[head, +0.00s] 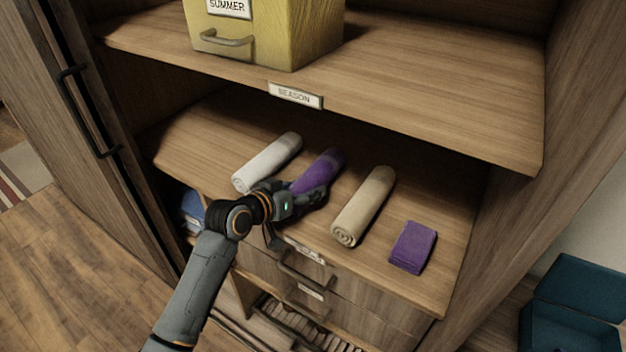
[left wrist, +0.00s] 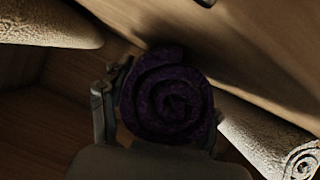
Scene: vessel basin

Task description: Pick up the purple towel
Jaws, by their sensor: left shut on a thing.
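The purple towel (head: 319,169) is a roll between a white rolled towel (head: 268,161) and a beige rolled towel (head: 363,207) on the middle shelf. My left gripper (head: 308,195) is shut on the near end of the purple roll. In the left wrist view the spiral end of the purple towel (left wrist: 168,103) sits between the fingers of my left gripper (left wrist: 160,115). I cannot tell whether the roll touches the shelf. A small folded purple cloth (head: 412,247) lies at the right of the shelf. My right gripper is not in view.
An upper shelf (head: 440,85) with a yellow "SUMMER" box (head: 262,35) overhangs the towels. Drawers (head: 345,300) are below the towels' shelf. A wooden side wall (head: 530,190) closes the right. A teal box (head: 575,315) stands at the lower right.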

